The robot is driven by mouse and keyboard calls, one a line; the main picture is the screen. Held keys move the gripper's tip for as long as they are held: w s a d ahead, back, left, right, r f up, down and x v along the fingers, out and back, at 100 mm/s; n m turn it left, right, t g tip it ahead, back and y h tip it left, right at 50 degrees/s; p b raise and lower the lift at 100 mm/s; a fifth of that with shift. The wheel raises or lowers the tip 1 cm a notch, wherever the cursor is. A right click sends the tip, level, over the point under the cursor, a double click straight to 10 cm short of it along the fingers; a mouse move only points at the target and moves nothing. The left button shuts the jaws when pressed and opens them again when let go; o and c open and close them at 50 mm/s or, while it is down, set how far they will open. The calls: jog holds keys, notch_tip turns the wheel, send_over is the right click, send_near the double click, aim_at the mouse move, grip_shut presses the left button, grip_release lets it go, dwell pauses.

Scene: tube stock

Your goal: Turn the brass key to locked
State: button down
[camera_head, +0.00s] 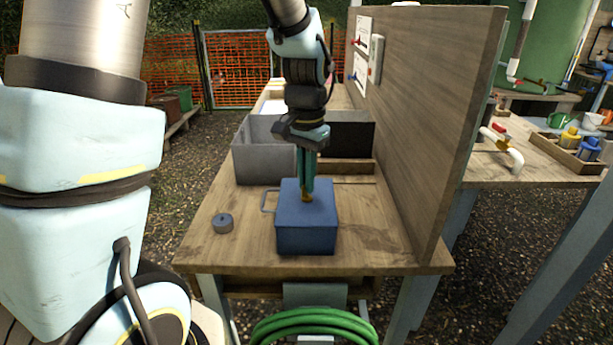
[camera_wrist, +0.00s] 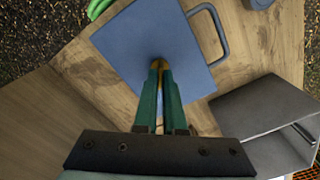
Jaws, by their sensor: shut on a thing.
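A blue metal box (camera_head: 306,231) stands on the wooden bench, and it fills the upper middle of the wrist view (camera_wrist: 140,45). The brass key (camera_head: 306,198) sits at the top face of the box; only a small brass part shows, also in the wrist view (camera_wrist: 159,63). My gripper (camera_head: 306,190) points down over the box with its green fingers shut on the key. In the wrist view the fingertips (camera_wrist: 160,68) meet at the brass. The fingers hide most of the key, and I cannot tell its turn angle or any lock marks.
A wire handle (camera_head: 266,201) sticks out from the box's left side. A grey round weight (camera_head: 223,223) lies left of it on the bench (camera_head: 225,200). Grey open bins (camera_head: 263,165) stand behind. A tall wooden panel (camera_head: 440,110) borders the right. A green hose (camera_head: 315,322) hangs in front.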

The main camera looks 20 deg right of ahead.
jog(key=n+p, duration=0.1)
jog(key=n, duration=0.3)
jog(key=shift+r, duration=0.1)
jog(key=shift+n, duration=1.6)
jog(key=shift+p, duration=0.3)
jog(key=c, duration=1)
grip_release()
notch_tip(320, 180, up, 11)
jog(key=b, duration=0.2)
